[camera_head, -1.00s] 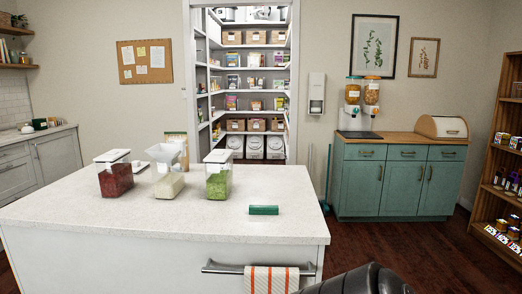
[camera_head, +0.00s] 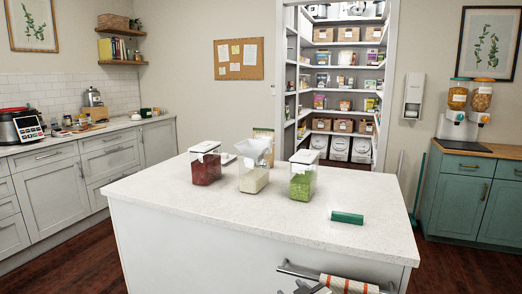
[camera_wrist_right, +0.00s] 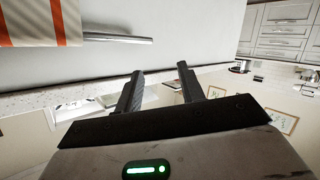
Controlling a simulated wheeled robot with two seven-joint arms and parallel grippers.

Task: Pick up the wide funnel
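The wide funnel (camera_head: 252,149) is pale and translucent. It sits in the top of the middle jar (camera_head: 254,179), which holds pale grains, on the white island counter (camera_head: 270,211). My right gripper (camera_wrist_right: 160,82) is open and empty in the right wrist view, with its two dark fingers apart. In the head view my right gripper (camera_head: 304,288) shows only in part at the bottom edge, by the counter's front, well short of the funnel. My left gripper is not in view.
A jar with dark red contents (camera_head: 206,168) stands left of the funnel, and a jar with green contents (camera_head: 301,184) stands to the right. A green cylinder (camera_head: 347,218) lies at the right. A striped towel (camera_head: 347,285) hangs on the front rail (camera_head: 298,271).

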